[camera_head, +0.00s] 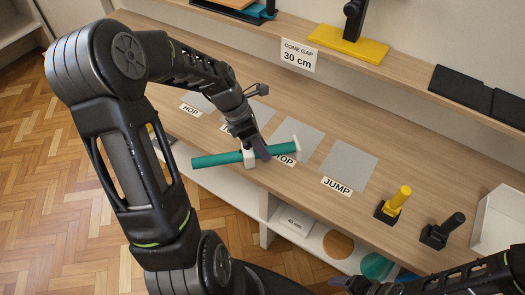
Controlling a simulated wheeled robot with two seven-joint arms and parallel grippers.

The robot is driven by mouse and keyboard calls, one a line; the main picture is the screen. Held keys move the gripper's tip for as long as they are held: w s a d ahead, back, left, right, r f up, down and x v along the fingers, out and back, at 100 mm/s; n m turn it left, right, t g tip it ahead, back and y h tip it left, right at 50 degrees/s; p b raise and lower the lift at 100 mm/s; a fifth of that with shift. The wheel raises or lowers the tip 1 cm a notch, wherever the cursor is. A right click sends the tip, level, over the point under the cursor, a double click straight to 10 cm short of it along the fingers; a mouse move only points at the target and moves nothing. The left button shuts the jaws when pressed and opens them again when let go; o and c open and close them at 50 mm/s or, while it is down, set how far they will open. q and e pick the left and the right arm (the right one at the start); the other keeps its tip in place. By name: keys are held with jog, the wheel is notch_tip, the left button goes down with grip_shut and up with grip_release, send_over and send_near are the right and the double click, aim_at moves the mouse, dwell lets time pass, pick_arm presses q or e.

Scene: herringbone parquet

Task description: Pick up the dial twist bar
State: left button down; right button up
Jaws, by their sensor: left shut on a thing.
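The twist bar (222,158) is a teal rod with a white collar near its middle and a white piece at its right end. It lies across the front part of the wooden shelf, its left end reaching past the front edge. My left gripper (256,153) is shut on the bar beside the white collar. I cannot tell whether the bar touches the shelf. My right gripper (345,284) shows only partly at the bottom edge, below the shelf front; its fingers are too unclear to read.
Grey squares sit on the wooden shelf (405,179) behind labels, including JUMP (337,187). A yellow peg (396,206), a black peg (442,232) and a white box (500,218) stand at the right. An upper shelf holds a yellow base (348,45) and black slabs (478,94).

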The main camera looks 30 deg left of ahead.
pick_arm(q)
notch_tip(320, 180, up, 8)
jog(key=shift+r, duration=0.1)
dwell(0.6)
